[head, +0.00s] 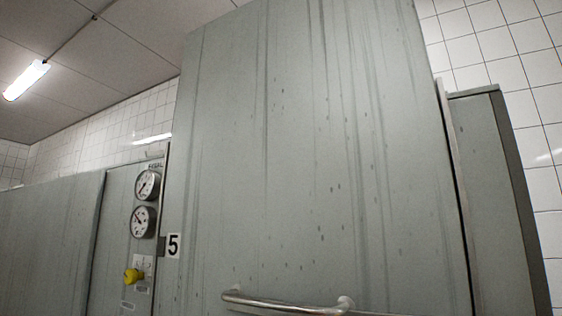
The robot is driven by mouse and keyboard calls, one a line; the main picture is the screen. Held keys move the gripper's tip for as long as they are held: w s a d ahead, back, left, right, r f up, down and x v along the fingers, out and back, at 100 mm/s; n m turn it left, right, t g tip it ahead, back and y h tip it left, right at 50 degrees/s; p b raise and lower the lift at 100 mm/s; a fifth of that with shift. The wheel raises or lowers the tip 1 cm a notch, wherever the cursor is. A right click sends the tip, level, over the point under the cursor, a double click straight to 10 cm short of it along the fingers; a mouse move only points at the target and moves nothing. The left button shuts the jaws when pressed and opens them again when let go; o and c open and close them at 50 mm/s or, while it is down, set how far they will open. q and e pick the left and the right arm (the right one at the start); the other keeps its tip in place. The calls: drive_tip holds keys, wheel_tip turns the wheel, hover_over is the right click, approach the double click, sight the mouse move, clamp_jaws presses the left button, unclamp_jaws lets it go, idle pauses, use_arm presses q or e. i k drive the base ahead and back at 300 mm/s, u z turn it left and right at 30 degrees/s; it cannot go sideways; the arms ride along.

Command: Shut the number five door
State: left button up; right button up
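A tall grey-green door (300,150) with dark streaks and drip marks fills the middle of the head view. Its top runs out of the picture. A bent metal bar handle (285,303) runs across it at the bottom edge of the view. A white plate with a black number 5 (173,245) shows at the door's left edge. A pale strip and a dark line run down the door's right side. The door looks nearer than the panels beside it, but I cannot tell how far it stands open. Neither of my grippers is in view.
Left of the door is a panel (115,240) with two round gauges (147,185) and a yellow knob (133,275). Another grey panel (45,245) lies further left. A grey cabinet part (490,190) stands at the right, before a white tiled wall (500,45).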

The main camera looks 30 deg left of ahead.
sight(309, 173)
drive_tip(key=k, duration=1.25)
drive_tip(key=u, duration=0.3)
drive_tip(key=i, duration=0.7)
drive_tip(key=z, duration=0.25)
